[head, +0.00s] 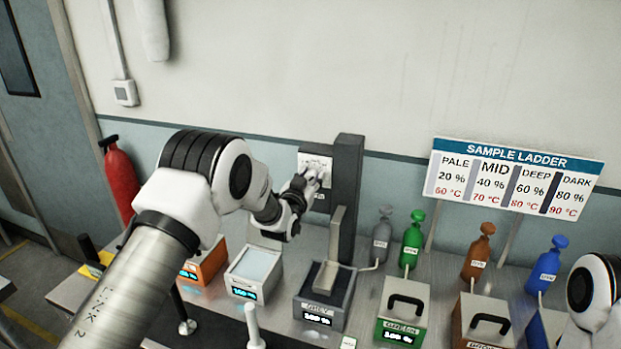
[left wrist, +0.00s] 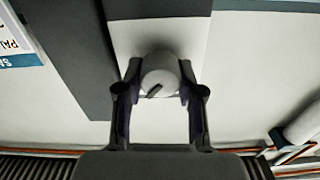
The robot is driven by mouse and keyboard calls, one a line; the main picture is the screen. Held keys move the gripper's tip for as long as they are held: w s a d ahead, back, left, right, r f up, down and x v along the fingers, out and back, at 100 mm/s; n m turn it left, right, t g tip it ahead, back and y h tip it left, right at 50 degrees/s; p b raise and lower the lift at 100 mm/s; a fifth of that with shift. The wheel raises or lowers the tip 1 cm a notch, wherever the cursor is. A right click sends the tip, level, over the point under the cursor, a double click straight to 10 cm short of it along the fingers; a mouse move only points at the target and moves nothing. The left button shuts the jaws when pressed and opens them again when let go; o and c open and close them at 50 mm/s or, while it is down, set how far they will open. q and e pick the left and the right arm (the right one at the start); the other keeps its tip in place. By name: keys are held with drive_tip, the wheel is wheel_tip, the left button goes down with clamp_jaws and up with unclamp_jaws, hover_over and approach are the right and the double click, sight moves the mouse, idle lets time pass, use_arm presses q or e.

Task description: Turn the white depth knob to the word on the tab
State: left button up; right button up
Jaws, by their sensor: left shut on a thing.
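The white knob (left wrist: 160,76) sits on a pale plate (left wrist: 138,42) in the left wrist view, with a short dark mark on its face. The plate (head: 315,160) also shows on a dark upright post in the head view; its markings are too small to read. My left gripper (head: 311,181) is at the plate. In the left wrist view its fingers (left wrist: 160,92) are shut on the knob, one on each side. In the head view the gripper hides much of the knob. I cannot make out a tab with a readable word. My right gripper is out of view.
A sample ladder sign (head: 515,178) reads PALE, MID, DEEP, DARK. A grey station (head: 322,300) stands below the post. Green (head: 402,311) and brown stations and several coloured bottles stand to the right. A white-topped box (head: 254,272) and an orange box (head: 205,264) stand left.

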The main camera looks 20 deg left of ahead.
use_arm(q)
drive_tip(key=shift+f+n+b, duration=0.3)
drive_tip(key=shift+n+b, duration=0.5)
drive_tip(key=shift+b, duration=0.3)
drive_tip(key=n+b, duration=0.5)
drive_tip(key=b, duration=0.1)
drive_tip(key=shift+a+f+n, duration=0.1)
drive_tip(key=shift+n, duration=0.3)
drive_tip(key=n+b, duration=0.4)
drive_tip(key=shift+n, duration=0.3)
drive_tip(key=n+b, duration=0.1)
drive_tip(key=n, duration=0.2)
drive_tip(key=shift+b, duration=0.3)
drive_tip(key=shift+r+n, duration=0.2)
drive_tip(key=shift+n, duration=0.2)
drive_tip(key=shift+r, duration=0.1)
